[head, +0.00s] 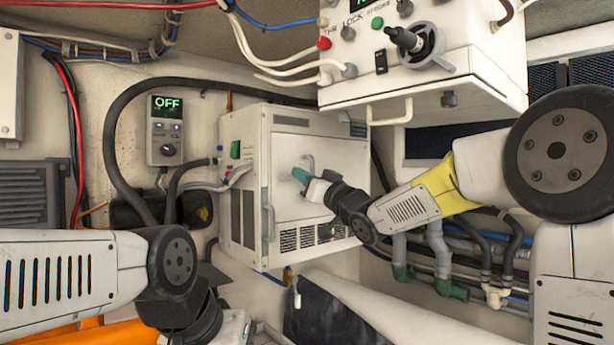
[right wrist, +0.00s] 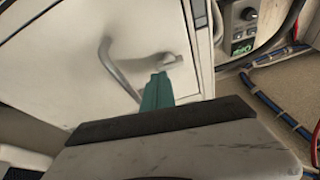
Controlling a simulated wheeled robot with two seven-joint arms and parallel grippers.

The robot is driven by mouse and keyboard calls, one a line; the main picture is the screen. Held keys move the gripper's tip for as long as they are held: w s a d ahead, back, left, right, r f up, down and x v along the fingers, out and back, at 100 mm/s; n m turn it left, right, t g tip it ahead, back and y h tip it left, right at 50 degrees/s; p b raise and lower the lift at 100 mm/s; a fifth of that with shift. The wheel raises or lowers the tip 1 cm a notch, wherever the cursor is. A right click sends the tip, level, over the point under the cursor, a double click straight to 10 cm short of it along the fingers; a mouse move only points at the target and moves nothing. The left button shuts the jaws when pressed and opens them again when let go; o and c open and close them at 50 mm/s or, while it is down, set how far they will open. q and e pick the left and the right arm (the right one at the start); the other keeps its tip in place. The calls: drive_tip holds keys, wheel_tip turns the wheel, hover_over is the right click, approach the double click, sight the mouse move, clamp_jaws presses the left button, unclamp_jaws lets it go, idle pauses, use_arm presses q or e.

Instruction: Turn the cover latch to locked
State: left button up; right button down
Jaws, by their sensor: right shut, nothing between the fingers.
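The white cover (head: 335,205) is the front door of a boxy cabinet in the middle of the head view, and it looks closed. In the right wrist view the cover (right wrist: 60,60) carries a curved grey bar handle (right wrist: 112,68) and a small pale latch (right wrist: 165,61). My right gripper (head: 300,175) has teal fingers, shut and empty. The fingertips (right wrist: 159,78) are right at the latch in the right wrist view; I cannot tell whether they touch it. In the head view the gripper hides the latch. My left gripper's white body (head: 234,328) shows at the bottom; its fingers are hidden.
A control box (head: 420,85) with knobs and a bottom handle overhangs at the upper right. A small panel reading OFF (head: 165,130) hangs on the left wall. Hoses and pipes (head: 435,250) run beside and below the cabinet.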

drive_tip(key=shift+m, duration=0.3)
drive_tip(key=shift+s+a+f+m+h, duration=0.1)
drive_tip(key=shift+f+m+h, duration=0.7)
drive_tip(key=shift+m, duration=2.4)
drive_tip(key=shift+s+a+f+m+h, duration=0.15)
drive_tip(key=shift+m+h, duration=1.3)
drive_tip(key=shift+m, duration=1.75)
drive_tip(key=shift+s+a+f+m+h, duration=0.1)
drive_tip(key=shift+f+m+h, duration=0.3)
drive_tip(key=shift+m+h, duration=1.8)
drive_tip(key=shift+m+y, duration=1.05)
drive_tip(key=shift+m, duration=0.05)
